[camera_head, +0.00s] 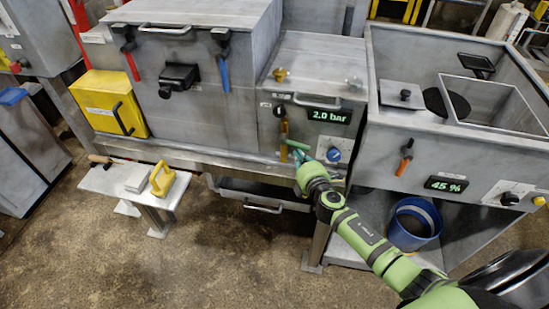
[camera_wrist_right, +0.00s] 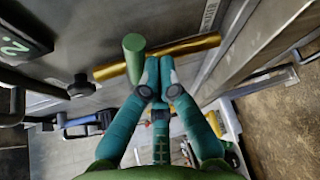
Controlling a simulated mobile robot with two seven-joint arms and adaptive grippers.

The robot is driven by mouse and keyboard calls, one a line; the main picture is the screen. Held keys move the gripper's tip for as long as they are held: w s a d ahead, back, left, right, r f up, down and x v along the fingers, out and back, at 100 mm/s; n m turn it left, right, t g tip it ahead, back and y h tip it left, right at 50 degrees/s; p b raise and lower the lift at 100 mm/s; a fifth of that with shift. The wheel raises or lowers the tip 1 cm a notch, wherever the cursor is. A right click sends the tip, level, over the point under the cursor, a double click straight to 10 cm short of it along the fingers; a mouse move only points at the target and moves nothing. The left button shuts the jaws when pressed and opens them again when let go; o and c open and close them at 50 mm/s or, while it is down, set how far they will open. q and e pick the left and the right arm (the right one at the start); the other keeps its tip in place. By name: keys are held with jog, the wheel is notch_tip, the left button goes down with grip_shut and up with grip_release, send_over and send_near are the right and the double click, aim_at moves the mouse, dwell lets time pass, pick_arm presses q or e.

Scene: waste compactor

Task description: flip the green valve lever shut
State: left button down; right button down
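The green valve lever (camera_head: 296,144) is on the upright brass pipe (camera_head: 284,127) on the front of the middle machine. In the head view it points out to the right and slightly down from the pipe. In the right wrist view the lever (camera_wrist_right: 134,58) stands out as a green cylinder in front of the brass pipe (camera_wrist_right: 190,47). My right gripper (camera_head: 300,158) is just below the lever. In the wrist view its fingertips (camera_wrist_right: 160,72) are together with nothing between them, beside the lever; I cannot tell whether they touch it. My left gripper is not in view.
A blue knob (camera_head: 333,154) and a display reading 2.0 bar (camera_head: 329,116) are right of the lever. A drawer (camera_head: 262,196) is below. A blue bucket (camera_head: 414,224) stands on the lower right shelf. A small bench (camera_head: 117,183) with tools is at the left.

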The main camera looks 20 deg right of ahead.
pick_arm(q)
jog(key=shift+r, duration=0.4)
pick_arm(e)
jog(key=shift+d+r, duration=0.2)
jog(key=shift+r, duration=0.4)
pick_arm(q)
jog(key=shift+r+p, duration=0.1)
jog(key=shift+p, duration=0.25)
pick_arm(e)
jog(key=shift+r, duration=0.15)
